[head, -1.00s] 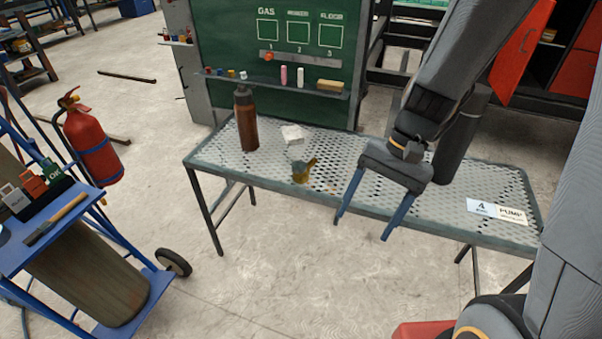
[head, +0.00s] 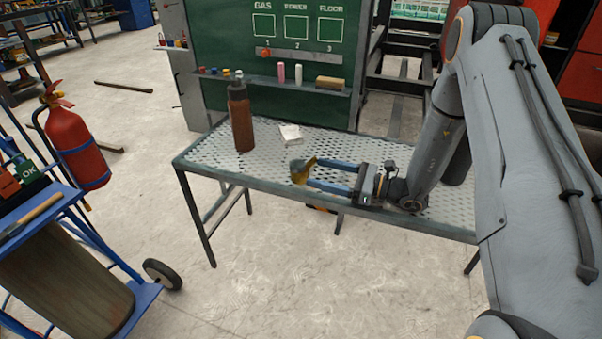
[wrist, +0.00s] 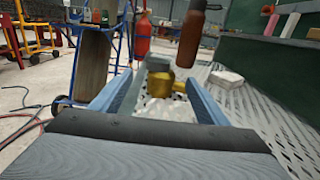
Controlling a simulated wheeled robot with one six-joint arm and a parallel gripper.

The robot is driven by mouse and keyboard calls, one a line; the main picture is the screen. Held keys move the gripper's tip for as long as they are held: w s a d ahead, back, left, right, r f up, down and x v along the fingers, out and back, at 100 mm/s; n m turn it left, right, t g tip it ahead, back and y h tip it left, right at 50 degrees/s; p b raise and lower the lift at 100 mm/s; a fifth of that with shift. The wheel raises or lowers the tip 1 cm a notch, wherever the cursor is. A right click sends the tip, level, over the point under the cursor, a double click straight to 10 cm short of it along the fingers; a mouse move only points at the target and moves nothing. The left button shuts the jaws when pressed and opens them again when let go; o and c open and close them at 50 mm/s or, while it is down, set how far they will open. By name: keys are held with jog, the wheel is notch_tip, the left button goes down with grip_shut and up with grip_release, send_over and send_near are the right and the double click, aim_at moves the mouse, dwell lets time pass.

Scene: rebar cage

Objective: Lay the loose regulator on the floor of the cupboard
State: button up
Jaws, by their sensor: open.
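The loose regulator, a small brass and grey fitting (head: 299,173), sits on the mesh table near its front edge. In the wrist view the regulator (wrist: 165,84) shows ahead, between the far ends of the two blue fingers. My gripper (head: 312,173) is open and level just above the table, pointing left, with its fingertips at the regulator. I cannot tell whether a finger touches it. The cupboard is not clearly identifiable; an orange-red cabinet (head: 583,75) stands at the back right, partly hidden by my arm.
On the mesh table (head: 215,160) stand a brown bottle (head: 241,120) and a white block (head: 290,135). A dark cylinder (head: 458,163) stands behind my wrist. A green board (head: 300,65) rises behind. A blue trolley with a large cylinder (head: 70,290) and red extinguisher (head: 75,145) is left.

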aim_at(299, 167)
jog(key=x, duration=0.7)
jog(key=shift+w+a+p, duration=0.15)
jog(key=shift+p, duration=0.15)
grip_shut()
